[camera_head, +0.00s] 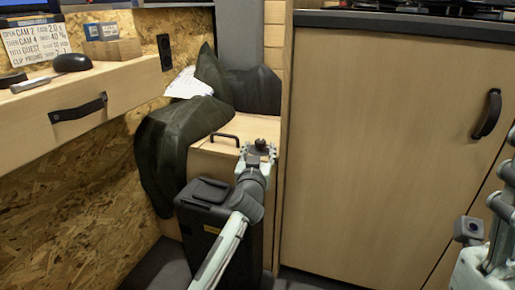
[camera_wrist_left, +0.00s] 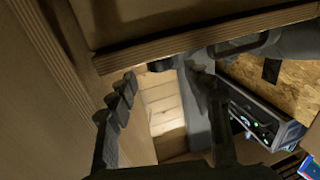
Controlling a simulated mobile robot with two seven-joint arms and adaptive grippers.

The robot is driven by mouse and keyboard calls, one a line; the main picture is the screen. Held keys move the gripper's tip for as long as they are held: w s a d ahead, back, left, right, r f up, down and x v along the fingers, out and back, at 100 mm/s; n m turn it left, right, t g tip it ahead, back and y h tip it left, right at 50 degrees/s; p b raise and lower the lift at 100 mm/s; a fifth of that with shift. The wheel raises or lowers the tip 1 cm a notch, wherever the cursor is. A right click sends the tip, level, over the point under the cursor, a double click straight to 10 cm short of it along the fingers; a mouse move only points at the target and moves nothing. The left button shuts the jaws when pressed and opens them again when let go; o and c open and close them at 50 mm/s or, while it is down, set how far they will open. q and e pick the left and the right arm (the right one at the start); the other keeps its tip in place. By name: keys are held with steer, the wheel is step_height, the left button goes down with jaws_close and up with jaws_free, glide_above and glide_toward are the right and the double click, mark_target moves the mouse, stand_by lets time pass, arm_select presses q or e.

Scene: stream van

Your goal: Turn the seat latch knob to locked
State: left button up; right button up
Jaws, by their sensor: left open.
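My left gripper (camera_head: 258,153) reaches the right side of the wooden seat box (camera_head: 212,146), its fingers apart. A small dark knob-like piece (camera_head: 261,144) shows at its fingertips; I take it for the seat latch knob, but its setting is too small to read. In the left wrist view, the open fingers (camera_wrist_left: 165,82) stand on either side of a gap. A dark rounded piece (camera_wrist_left: 160,64) lies near the gap, below a wooden edge; contact cannot be told. My right gripper (camera_head: 485,245) is partly in view at the right edge, its fingers unclear.
A black bar handle (camera_head: 224,136) sits on the seat box. A dark jacket (camera_head: 165,150) drapes over its left. A black case (camera_head: 205,200) stands in front, close to my left arm. A wooden cabinet door (camera_head: 385,150) fills the right, and a desk (camera_head: 85,105) the left.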

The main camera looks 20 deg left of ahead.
mark_target(260, 144)
arm_select(q)
steer(key=shift+w+a, duration=0.2)
steer(key=shift+w, duration=0.65)
steer(key=shift+w+a, duration=0.15)
steer(key=shift+w, duration=0.65)
steer(key=shift+c, duration=0.3)
